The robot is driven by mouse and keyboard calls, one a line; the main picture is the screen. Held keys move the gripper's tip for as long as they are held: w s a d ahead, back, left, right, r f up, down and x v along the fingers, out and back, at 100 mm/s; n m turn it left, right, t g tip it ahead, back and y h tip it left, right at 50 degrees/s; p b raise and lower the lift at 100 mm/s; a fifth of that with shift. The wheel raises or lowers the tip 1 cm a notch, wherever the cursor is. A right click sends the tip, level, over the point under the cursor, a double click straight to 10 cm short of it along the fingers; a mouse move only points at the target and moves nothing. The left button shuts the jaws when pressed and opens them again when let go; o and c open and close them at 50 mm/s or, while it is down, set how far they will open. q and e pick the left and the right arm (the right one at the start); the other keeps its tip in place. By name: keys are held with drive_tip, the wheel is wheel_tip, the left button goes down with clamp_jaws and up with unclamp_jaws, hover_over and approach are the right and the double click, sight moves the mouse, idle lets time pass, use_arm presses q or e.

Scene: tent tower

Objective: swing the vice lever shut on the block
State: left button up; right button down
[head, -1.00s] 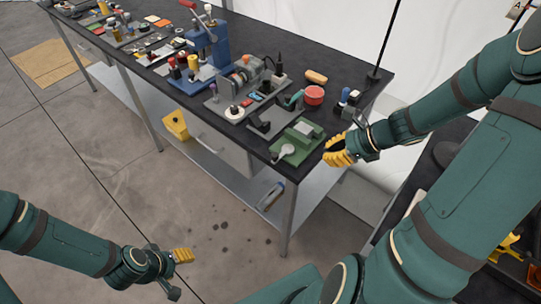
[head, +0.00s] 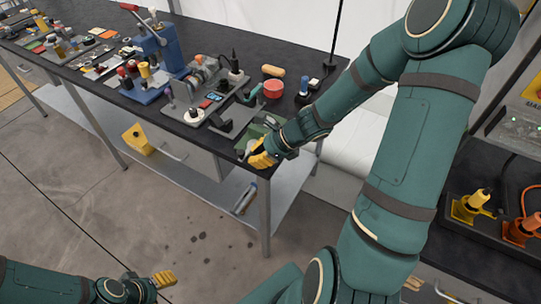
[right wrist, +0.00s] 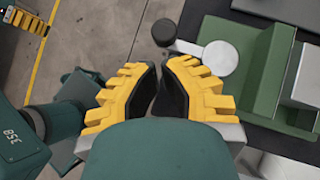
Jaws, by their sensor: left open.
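The green vice (head: 257,129) sits at the table's near right corner, partly hidden behind my right arm. In the right wrist view its green body (right wrist: 250,75) is at the right, with a pale block (right wrist: 307,80) at the picture's edge. The lever has a round light grey hub (right wrist: 219,58) and a short bar (right wrist: 186,46) ending in a dark knob (right wrist: 164,32). My right gripper (right wrist: 160,68) has its yellow fingers together, with the knob just beyond the fingertips. I cannot tell whether they touch. My left gripper (head: 168,279) is open and empty, low over the floor.
Other fixtures, a red round piece (head: 273,89) and a blue press (head: 158,50) stand on the dark table (head: 215,138) behind and left of the vice. A thin black pole (head: 335,35) rises at its back right. A yellow item (head: 137,139) is below the table's front.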

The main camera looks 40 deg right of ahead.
drive_tip(key=shift+w+a, duration=0.3)
drive_tip(key=shift+w+a, duration=0.4)
drive_tip(key=shift+a, duration=0.1)
use_arm(q)
drive_tip(key=shift+s+d+f, duration=0.1)
drive_tip(key=shift+f, duration=0.1)
use_arm(e)
drive_tip(key=shift+d, duration=0.1)
